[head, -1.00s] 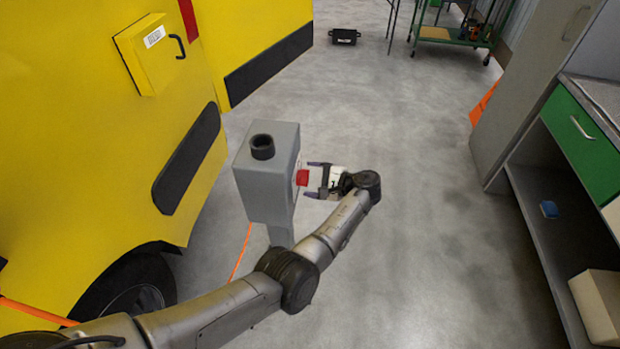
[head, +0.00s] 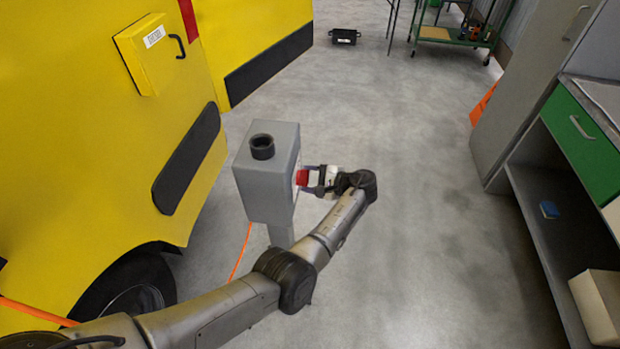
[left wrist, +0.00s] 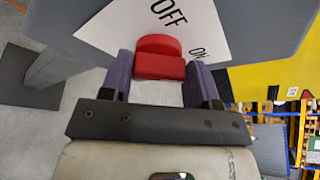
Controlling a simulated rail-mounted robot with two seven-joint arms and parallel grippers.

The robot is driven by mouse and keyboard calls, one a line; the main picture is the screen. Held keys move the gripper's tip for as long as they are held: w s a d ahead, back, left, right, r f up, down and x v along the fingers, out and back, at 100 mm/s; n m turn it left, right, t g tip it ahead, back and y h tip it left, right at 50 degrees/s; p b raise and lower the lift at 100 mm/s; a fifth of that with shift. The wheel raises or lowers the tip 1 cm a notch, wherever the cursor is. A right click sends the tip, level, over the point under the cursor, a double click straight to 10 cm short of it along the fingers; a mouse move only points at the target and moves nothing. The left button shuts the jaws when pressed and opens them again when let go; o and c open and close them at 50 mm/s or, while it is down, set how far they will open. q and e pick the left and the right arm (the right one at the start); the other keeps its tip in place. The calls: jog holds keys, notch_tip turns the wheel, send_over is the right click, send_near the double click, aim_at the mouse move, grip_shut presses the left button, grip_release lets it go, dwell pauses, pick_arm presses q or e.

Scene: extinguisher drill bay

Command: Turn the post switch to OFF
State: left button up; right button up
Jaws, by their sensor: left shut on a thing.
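The grey post (head: 268,190) stands on the floor beside the yellow vehicle, with a black round socket on top. Its red switch knob (head: 302,178) sticks out of the right side. In the left wrist view the red knob (left wrist: 160,58) sits on a white plate (left wrist: 150,28) lettered OFF and ON. My left gripper (head: 311,182) is at that side of the post. Its purple fingers (left wrist: 160,80) lie either side of the knob and are shut on it. The knob's pointing direction is hard to tell. My right gripper is not in view.
The yellow vehicle (head: 80,190) stands close on the left, with an orange line (head: 240,252) near the post. A grey bench with a green drawer (head: 580,138) is on the right. A black box (head: 345,36) lies far back. The floor between is clear.

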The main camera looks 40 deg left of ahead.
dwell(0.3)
pick_arm(q)
jog(key=shift+s+f+n+g+y+b, duration=0.2)
jog(key=shift+n+y+b, duration=0.85)
jog(key=shift+n+b, duration=1.95)
jog(key=shift+w+f+n+g+y+b, duration=0.1)
jog(key=shift+f+n+g+y+b, duration=0.6)
jog(key=shift+n+b, duration=2.3)
jog(key=shift+s+r+n+t+y+b, duration=0.1)
jog(key=shift+n+y+b, duration=1.25)
jog(key=shift+n+b, duration=1.6)
jog(key=shift+m+b, duration=0.25)
jog(key=shift+b, duration=0.15)
jog(key=o, duration=0.8)
jog(key=shift+o, duration=0.5)
jog(key=shift+d, duration=0.1)
